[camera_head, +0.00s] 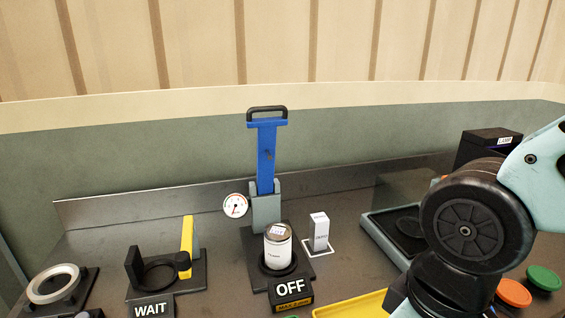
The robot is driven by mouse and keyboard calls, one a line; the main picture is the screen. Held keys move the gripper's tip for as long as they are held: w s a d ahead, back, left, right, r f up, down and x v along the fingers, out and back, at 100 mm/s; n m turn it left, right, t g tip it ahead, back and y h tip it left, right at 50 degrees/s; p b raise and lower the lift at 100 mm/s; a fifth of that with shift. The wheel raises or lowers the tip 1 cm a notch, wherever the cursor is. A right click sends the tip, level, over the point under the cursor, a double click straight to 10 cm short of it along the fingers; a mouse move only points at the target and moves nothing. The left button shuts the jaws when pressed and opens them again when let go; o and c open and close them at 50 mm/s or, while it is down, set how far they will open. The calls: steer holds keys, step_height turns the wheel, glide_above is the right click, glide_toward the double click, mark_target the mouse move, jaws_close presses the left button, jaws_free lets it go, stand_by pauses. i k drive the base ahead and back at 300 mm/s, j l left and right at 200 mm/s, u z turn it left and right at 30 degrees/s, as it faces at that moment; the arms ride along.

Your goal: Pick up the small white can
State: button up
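The small white can (278,252) stands upright in the round black holder of a press, in the middle of the head view. It has a metal-coloured rim, a printed side label and a small tag on its top. The blue lever (266,155) of the press stands upright behind it. My arm shows at the right, but my gripper is out of view. Nothing blocks the view of the can's front; its bottom edge sits inside the holder.
A white box (319,232) stands just right of the can. A WAIT station (150,307) with a yellow lever is left, and a grey ring (53,284) lies farther left. An OFF sign (291,289), yellow tray (352,307), dark tray (372,226) and coloured discs (514,293) surround the can.

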mark_target(277, 235)
steer(key=i+j+z, duration=0.1)
steer(key=j, duration=0.65)
steer(key=i+j+z, duration=0.1)
steer(key=j, duration=0.65)
